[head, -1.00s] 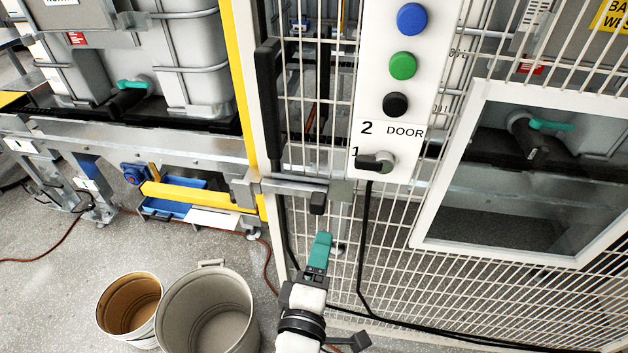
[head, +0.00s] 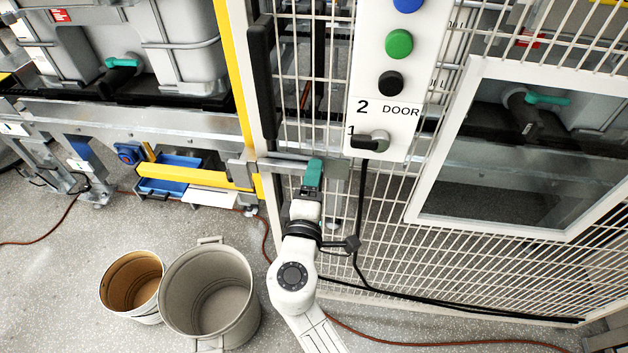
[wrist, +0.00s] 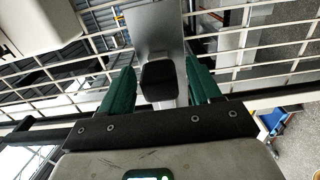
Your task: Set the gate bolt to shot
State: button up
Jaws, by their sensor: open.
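The gate bolt (head: 283,166) is a grey metal bar lying level across the edge of the mesh gate, below the control panel. Its black knob (wrist: 158,80) shows in the wrist view in front of a grey metal plate. My gripper (head: 314,173) has green fingers and is open at the bolt. In the wrist view the knob lies between the two fingers, with a gap visible on each side. In the head view my gripper hides the knob and part of the bar. I cannot tell how far the bar reaches into the post side.
The control panel (head: 387,100) with coloured buttons and a black rotary switch (head: 371,141) is just above right. A black cable hangs beside my gripper. A grey bin (head: 212,290) and a tan bucket (head: 132,283) stand on the floor at left. A yellow bar (head: 195,173) runs left of the gate.

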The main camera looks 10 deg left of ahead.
jog(key=shift+c, duration=0.2)
grip_shut()
dwell(0.5)
